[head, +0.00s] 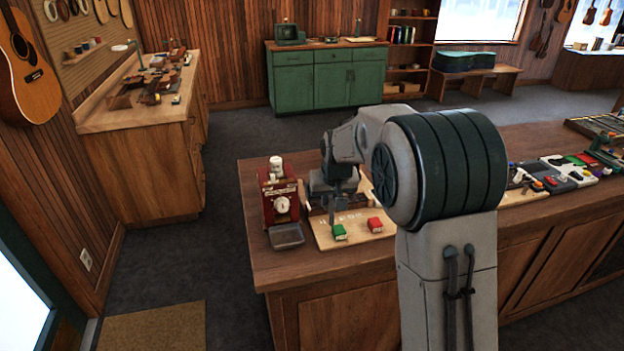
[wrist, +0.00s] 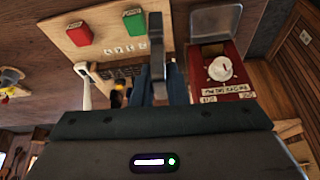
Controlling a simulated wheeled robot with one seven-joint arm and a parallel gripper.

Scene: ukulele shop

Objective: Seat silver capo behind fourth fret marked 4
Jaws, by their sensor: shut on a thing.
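My gripper (wrist: 160,90) shows in the wrist view with its two dark blue fingers shut on a grey metal bar, which looks like the silver capo (wrist: 156,40). The capo reaches up the picture past the edge of a pale wooden board (wrist: 105,38). A dark fretted strip (wrist: 120,72) lies just left of the fingers, partly hidden by them. I cannot tell whether the capo touches the strip, and I cannot make out the fret marked 4. In the head view my gripper (head: 333,188) is above the board's left part (head: 350,240), and my arm hides much there.
A red block (head: 375,225) and a green block (head: 339,232) are on the board's near side. A red dial device (head: 281,203) and a grey tray (head: 286,236) stand close on the left. A white-handled tool (wrist: 85,88) lies beside the strip. Bare counter (head: 315,262) lies in front.

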